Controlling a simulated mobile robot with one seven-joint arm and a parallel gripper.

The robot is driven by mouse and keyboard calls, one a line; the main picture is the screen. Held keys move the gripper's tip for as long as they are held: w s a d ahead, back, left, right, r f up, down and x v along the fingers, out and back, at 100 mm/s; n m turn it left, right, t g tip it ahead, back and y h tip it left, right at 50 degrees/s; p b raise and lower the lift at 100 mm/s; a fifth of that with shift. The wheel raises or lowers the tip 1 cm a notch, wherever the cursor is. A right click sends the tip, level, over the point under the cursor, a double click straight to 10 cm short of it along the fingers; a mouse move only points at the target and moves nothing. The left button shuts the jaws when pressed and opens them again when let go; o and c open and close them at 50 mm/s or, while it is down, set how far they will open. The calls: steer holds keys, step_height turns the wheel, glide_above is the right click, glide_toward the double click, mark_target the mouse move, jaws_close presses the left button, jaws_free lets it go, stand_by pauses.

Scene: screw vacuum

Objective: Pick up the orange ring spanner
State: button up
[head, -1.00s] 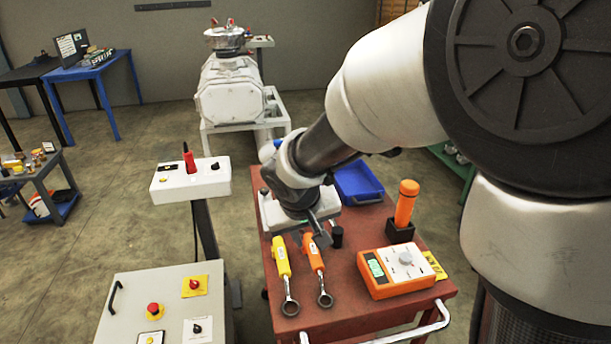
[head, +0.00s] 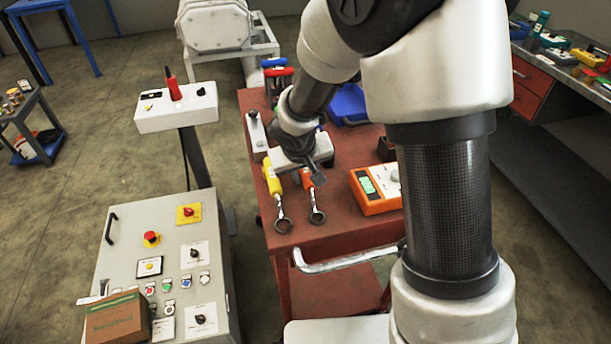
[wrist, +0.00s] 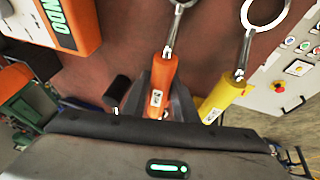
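The orange ring spanner (head: 308,179) lies on the red cart top with its metal ring toward the front edge. In the wrist view, its orange handle (wrist: 164,76) runs between the two dark fingers of my gripper (wrist: 168,100). The fingers look open, one on each side of the handle; firm contact is not visible. In the head view my gripper (head: 318,178) is low over the handle and hides part of it. A yellow ring spanner (head: 272,180) lies just left of the orange one; it also shows in the wrist view (wrist: 222,95).
An orange-and-white meter (head: 375,190) stands right of the spanners. A blue tray (head: 348,103) lies farther back on the red cart (head: 340,225). A grey control panel (head: 215,262) stands left of the cart. A metal handle bar (head: 345,265) juts from the cart's front.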

jaws_close()
step_height(320, 180, up, 10)
steer(key=p, duration=0.3)
stand_by(0.3)
